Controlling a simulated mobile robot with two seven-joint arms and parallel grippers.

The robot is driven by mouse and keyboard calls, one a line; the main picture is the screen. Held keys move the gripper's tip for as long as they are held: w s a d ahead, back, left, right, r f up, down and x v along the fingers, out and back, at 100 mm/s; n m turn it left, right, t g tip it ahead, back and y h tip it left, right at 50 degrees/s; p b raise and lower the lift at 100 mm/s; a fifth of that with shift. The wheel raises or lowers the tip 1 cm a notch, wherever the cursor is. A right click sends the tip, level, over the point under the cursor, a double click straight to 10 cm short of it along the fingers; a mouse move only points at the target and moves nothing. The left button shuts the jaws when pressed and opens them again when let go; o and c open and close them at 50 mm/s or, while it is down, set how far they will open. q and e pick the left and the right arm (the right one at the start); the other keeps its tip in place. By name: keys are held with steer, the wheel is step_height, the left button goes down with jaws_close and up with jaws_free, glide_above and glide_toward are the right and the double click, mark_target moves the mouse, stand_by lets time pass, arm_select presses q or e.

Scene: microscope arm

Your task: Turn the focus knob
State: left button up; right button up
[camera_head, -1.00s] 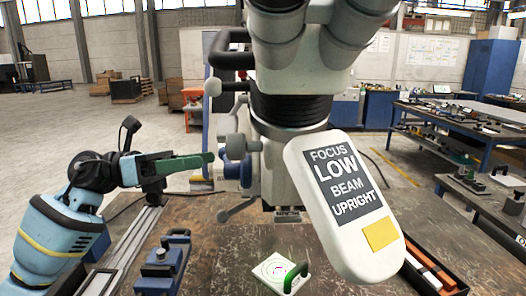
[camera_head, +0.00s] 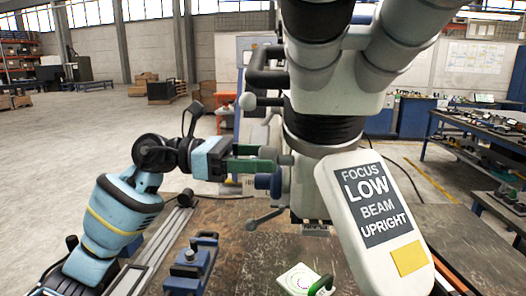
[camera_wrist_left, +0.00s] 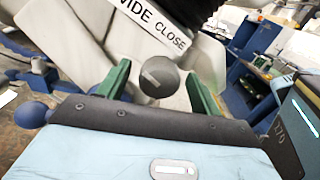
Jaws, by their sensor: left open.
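The microscope head (camera_head: 330,180) hangs over a worn workbench. A round dark grey knob (camera_wrist_left: 159,77) with a pale index mark faces the left wrist camera, below a "WIDE CLOSE" label (camera_wrist_left: 152,25). My left gripper (camera_wrist_left: 158,88) is open, its green fingers on either side of the knob with gaps visible. In the head view, the left gripper (camera_head: 266,158) reaches in from the left and its fingers hide most of this knob; a grey part (camera_head: 286,160) shows beyond the tips. The white plate (camera_head: 375,210) reads "FOCUS LOW BEAM UPRIGHT". My right gripper is not in view.
A blue-grey knob (camera_head: 267,182) sits just below the fingers, a ball-ended lever (camera_head: 250,225) lower. A ball-tipped rod (camera_head: 248,101) sticks out above. A blue clamp (camera_head: 192,262) and a white pad with a green handle (camera_head: 298,280) are on the bench.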

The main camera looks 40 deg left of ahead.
arm_select(q)
steer(key=shift+w+d, duration=0.3)
steer(key=shift+d, duration=0.2)
steer(key=c, duration=0.9)
steer(key=shift+c, duration=0.4)
